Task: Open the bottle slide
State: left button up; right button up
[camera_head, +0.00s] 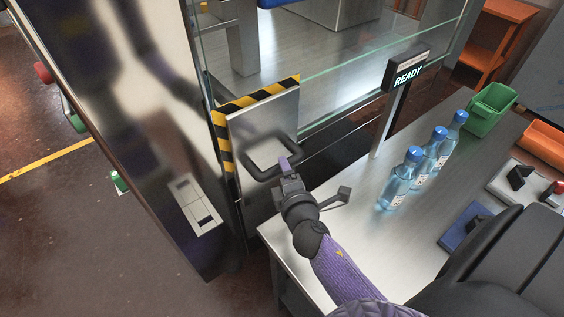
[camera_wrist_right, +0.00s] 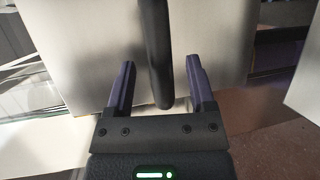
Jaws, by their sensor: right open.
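The bottle slide is a steel panel (camera_head: 285,107) with yellow-black striped edges and a dark loop handle (camera_head: 262,176) on its front. My right gripper (camera_head: 288,163) is at the right side of that handle. In the right wrist view, the gripper (camera_wrist_right: 160,88) is open, with a dark handle bar (camera_wrist_right: 157,50) between its two fingers. A gap shows on each side of the bar near the fingertips. The pale panel (camera_wrist_right: 80,45) fills the background behind the bar. My left gripper is not in view.
Three blue-capped bottles (camera_head: 397,186) stand on the steel table (camera_head: 345,245), right of my right arm. A READY display (camera_head: 407,75) stands on a post behind them. A green bin (camera_head: 488,110) and an orange bin (camera_head: 544,142) are at the right. Glass panes (camera_head: 350,65) rise behind the slide.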

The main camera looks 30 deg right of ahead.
jog(key=shift+x, duration=1.4)
jog(key=shift+c, duration=0.3)
grip_shut()
jog(key=shift+f, duration=0.1)
